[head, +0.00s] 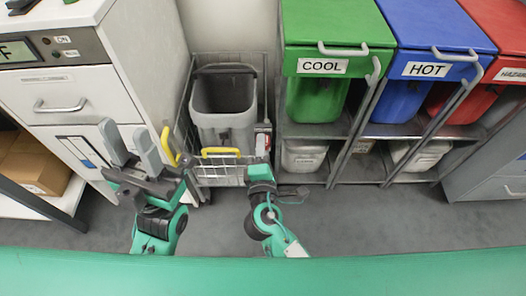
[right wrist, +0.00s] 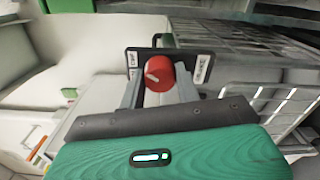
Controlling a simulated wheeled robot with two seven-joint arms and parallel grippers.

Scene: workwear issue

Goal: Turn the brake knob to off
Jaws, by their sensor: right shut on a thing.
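The brake knob (right wrist: 158,76) is a red round knob with a pale mark on its face. It sits on a dark plate (right wrist: 205,56) with a white label on each side; the lettering is too small to read for sure. My right gripper (right wrist: 160,92) is shut on the knob, one finger on each side of it. In the head view my right gripper (head: 262,150) is at the right front corner of the wire cart (head: 215,176), and the knob is mostly hidden there. My left gripper (head: 133,148) is open and empty, left of the cart.
A white cabinet (head: 70,95) stands at the left. Shelves with green (head: 335,30), blue (head: 430,25) and red (head: 503,25) bins stand at the right. The grey floor in front is clear.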

